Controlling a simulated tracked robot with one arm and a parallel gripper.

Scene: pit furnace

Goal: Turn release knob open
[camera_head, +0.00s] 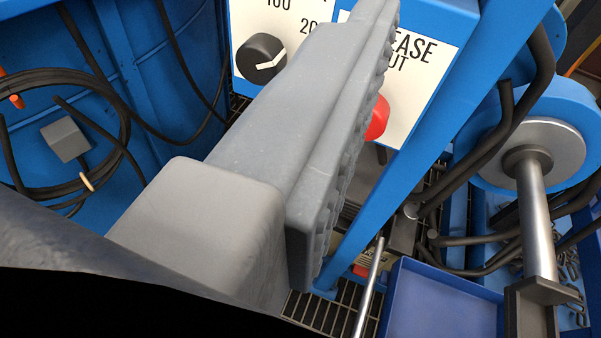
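The red release knob (377,118) shows as a partial disc on a white plate (410,85), whose visible letters read "EASE" and "UT". My gripper (335,120) covers the knob's left part and part of the lettering. Only one grey finger is in view, large and close to the camera. Its ridged pad faces right and nothing presses against it, so the gripper looks open and empty. The other finger is out of view. I cannot tell whether the finger touches the knob.
A black dial (262,57) with a white pointer sits on a numbered plate left of the finger. Black cables (125,130) hang at the left. A blue post runs beside the knob plate. A blue tray (440,300) and a metal shaft (535,220) stand at lower right.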

